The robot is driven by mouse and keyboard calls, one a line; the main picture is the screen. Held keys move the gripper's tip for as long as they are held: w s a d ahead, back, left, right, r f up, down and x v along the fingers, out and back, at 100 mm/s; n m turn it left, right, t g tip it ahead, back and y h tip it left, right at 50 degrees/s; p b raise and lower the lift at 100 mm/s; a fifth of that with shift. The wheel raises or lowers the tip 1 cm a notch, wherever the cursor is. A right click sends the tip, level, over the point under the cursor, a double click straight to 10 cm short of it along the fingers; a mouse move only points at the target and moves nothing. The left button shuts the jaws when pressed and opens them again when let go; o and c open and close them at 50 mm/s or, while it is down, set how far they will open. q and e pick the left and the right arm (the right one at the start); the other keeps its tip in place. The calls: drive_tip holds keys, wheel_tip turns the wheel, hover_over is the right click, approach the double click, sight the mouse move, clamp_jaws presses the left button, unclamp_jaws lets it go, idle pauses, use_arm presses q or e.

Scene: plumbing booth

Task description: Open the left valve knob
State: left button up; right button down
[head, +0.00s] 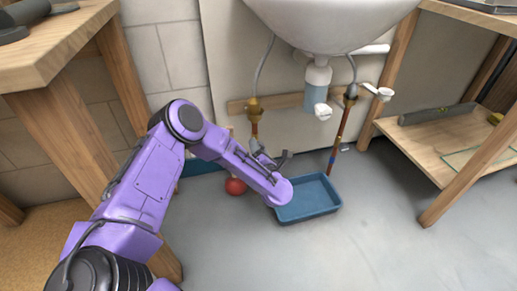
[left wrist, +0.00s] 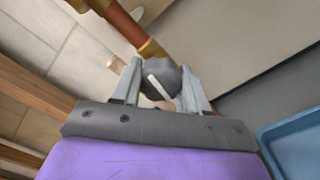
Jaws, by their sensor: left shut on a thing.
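My left gripper (head: 262,154) is at the lower end of the left copper pipe (head: 254,128), under the sink. In the left wrist view the two grey fingers (left wrist: 160,88) are shut on the left valve knob (left wrist: 158,70), a dark grey rounded piece with a pale bar across its face. A brass fitting (left wrist: 150,48) and the copper pipe (left wrist: 122,22) run up from behind it. In the head view the knob is hard to make out at the gripper. My right gripper is not in view.
A blue tray (head: 325,207) lies on the floor right of the gripper, and a red ball (head: 235,186) below it. The sink (head: 335,25) hangs above. Wooden benches (head: 70,45) stand left and right.

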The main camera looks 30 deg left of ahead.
use_arm(q)
drive_tip(key=shift+s+a+f+n, duration=0.1)
drive_tip(key=shift+f+n, duration=0.05)
drive_tip(key=shift+n, duration=0.35)
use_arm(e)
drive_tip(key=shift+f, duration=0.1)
use_arm(q)
drive_tip(key=o, duration=1.1)
drive_tip(key=shift+c, duration=0.2)
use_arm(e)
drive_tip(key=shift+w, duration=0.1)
use_arm(q)
drive_tip(key=p+v, duration=0.4)
drive_tip(key=v, duration=0.6)
drive_tip(key=shift+d, duration=0.25)
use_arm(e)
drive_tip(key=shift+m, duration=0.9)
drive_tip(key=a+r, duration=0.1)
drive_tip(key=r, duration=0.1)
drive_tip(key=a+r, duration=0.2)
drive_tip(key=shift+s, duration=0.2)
use_arm(q)
drive_tip(key=shift+s, duration=0.1)
